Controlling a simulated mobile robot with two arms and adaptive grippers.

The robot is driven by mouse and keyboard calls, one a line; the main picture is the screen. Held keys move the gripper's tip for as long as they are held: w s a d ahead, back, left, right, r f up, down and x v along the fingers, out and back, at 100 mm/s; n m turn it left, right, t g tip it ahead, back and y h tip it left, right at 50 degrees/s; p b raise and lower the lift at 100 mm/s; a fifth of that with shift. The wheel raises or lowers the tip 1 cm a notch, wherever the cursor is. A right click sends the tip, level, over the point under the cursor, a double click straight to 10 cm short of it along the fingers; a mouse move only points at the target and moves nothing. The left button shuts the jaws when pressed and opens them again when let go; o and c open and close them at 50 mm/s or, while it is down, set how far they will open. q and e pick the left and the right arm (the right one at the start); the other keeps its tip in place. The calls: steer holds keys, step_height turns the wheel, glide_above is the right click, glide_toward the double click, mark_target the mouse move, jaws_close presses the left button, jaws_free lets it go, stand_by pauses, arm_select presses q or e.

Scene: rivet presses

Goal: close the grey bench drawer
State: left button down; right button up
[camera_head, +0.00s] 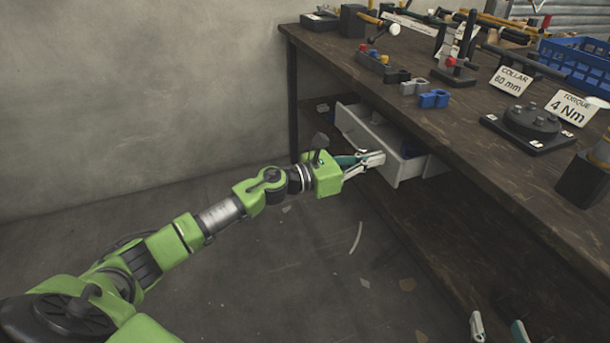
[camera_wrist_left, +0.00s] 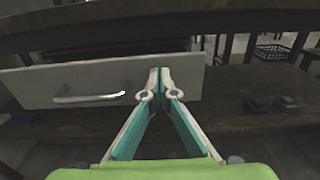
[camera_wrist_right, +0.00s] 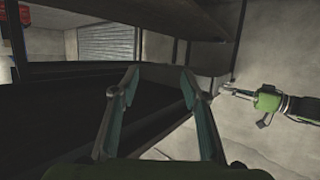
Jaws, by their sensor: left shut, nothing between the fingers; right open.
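The grey bench drawer (camera_head: 362,130) juts out from under the dark workbench, partly open. Its pale front panel fills the left and middle of the left wrist view (camera_wrist_left: 35,88), with a metal bar handle (camera_wrist_left: 88,98). My left gripper (camera_head: 381,157) is shut and empty. Its fingertips (camera_wrist_left: 159,72) are at the drawer front, right of the handle; I cannot tell whether they touch it. My right gripper (camera_wrist_right: 160,78) is open and empty below the bench top. Only its fingertips show at the bottom of the head view (camera_head: 498,330).
The workbench top (camera_head: 400,75) carries a blue crate (camera_head: 575,62), a "COLLAR 60 mm" sign (camera_head: 511,80), a "TORQUE 4 Nm" sign (camera_head: 571,107), a round black fixture (camera_head: 530,122) and several tools. Floor left of the bench is mostly clear. A lower shelf (camera_head: 450,230) runs beneath.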

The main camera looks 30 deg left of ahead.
mark_target(395, 154)
arm_select(q)
steer(key=x, duration=0.6)
steer(key=shift+w+d+b, duration=0.1)
steer(key=shift+w+b, duration=0.05)
steer(key=shift+b, duration=0.25)
steer(key=shift+w+d, duration=0.4)
steer(key=shift+w, duration=0.1)
steer(key=shift+r, duration=0.1)
arm_select(e)
steer(key=shift+w+a+r+t+y, duration=0.2)
steer(key=shift+r+t, duration=0.25)
steer(key=shift+r, duration=0.4)
steer(key=shift+w+a+r+t+y, duration=0.1)
steer(key=shift+w+a+r+t, duration=0.15)
steer(key=shift+r+t, duration=0.45)
steer(key=shift+w+a+r+t+y, duration=0.15)
steer(key=shift+w+r+t, duration=0.1)
steer(key=shift+r, duration=0.75)
arm_select(q)
steer(key=shift+r, duration=0.1)
arm_select(e)
steer(key=shift+s, duration=0.1)
arm_select(q)
steer(key=shift+a, duration=0.1)
